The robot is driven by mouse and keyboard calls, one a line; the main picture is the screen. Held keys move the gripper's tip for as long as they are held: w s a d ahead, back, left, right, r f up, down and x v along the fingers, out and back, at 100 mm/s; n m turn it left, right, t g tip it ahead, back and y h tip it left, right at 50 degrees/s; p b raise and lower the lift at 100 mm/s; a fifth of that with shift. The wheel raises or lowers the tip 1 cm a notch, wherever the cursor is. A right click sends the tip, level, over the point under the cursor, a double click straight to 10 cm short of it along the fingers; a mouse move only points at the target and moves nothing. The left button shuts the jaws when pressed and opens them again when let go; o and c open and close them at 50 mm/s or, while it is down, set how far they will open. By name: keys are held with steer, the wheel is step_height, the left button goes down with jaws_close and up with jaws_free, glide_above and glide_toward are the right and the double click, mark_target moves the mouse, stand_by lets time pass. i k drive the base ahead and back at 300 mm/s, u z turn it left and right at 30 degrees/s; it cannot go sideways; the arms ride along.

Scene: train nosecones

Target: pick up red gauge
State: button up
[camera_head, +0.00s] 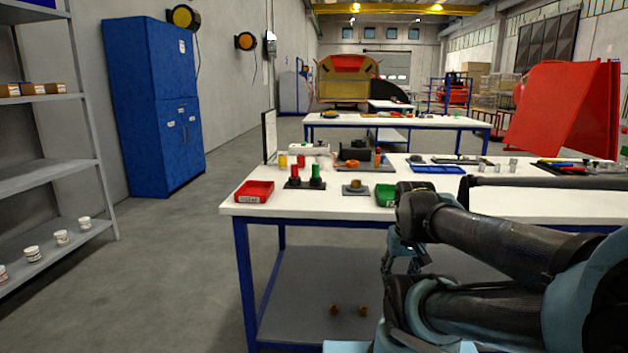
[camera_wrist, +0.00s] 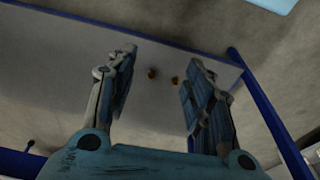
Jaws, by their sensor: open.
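A red gauge (camera_head: 294,174), upright with a dark base, stands near the left end of the white-topped workbench (camera_head: 300,207) in the head view. A similar green one (camera_head: 315,173) stands close on its right. My gripper (camera_head: 402,262) hangs low at the front of the bench, below the tabletop and to the right of the red gauge. In the wrist view my gripper (camera_wrist: 160,75) has its two fingers wide apart with nothing between them. The red gauge does not show in the wrist view.
A red bin (camera_head: 254,192) sits at the bench's front left corner, and a green bin (camera_head: 385,195) is partly behind my arm. A small grey plate with a brass part (camera_head: 355,187) lies between them. Two small brass parts (camera_wrist: 152,73) lie on the lower shelf.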

mark_target(293, 166)
steer(key=z, duration=1.55)
steer(key=k, duration=1.65)
steer(key=u, duration=1.5)
steer(key=i, duration=0.8)
steer(key=u, duration=0.05)
